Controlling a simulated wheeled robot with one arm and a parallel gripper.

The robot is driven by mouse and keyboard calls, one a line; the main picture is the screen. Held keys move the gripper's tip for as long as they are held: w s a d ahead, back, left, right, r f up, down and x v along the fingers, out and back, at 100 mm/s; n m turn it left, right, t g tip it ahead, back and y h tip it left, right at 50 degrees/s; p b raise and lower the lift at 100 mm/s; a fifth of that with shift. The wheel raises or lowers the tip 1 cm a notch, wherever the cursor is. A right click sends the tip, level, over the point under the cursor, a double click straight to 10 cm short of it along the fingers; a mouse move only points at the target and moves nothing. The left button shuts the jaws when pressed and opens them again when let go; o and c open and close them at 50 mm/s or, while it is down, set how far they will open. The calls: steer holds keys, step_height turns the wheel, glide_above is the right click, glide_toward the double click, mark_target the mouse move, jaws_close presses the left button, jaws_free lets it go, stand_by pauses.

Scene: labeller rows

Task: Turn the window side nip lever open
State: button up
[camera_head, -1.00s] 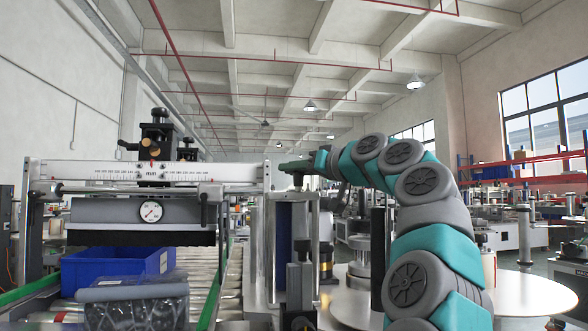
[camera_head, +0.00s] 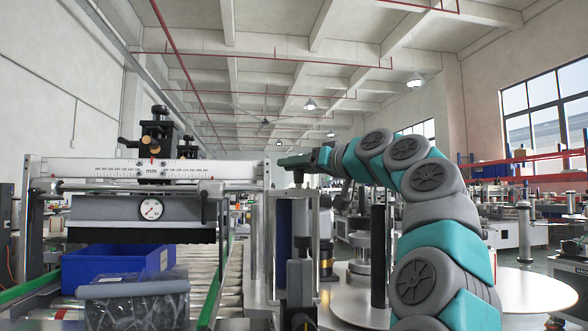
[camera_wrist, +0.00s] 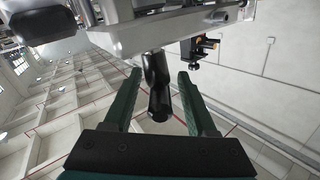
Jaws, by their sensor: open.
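The nip lever is a short black rounded handle (camera_wrist: 158,92) that hangs from a grey metal block (camera_wrist: 165,30) in the wrist view. My gripper (camera_wrist: 159,76) has its two dark green fingers open, one on each side of the handle. Gaps show between handle and fingers, and the handle's end points toward the palm. In the head view my gripper (camera_head: 288,160) is at the right end of the labeller's scale beam, on the window side. The lever cannot be made out there behind the gripper.
Below are a blue crate (camera_head: 120,262) and a clear-wrapped pack (camera_head: 135,300) on a roller conveyor. A dark upright post (camera_head: 378,255) and a round metal table (camera_head: 535,294) stand at right.

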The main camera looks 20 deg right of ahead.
steer(key=b+v, duration=0.1)
steer(key=v, duration=0.5)
steer(key=shift+s, duration=0.4)
steer(key=shift+d+f, duration=0.1)
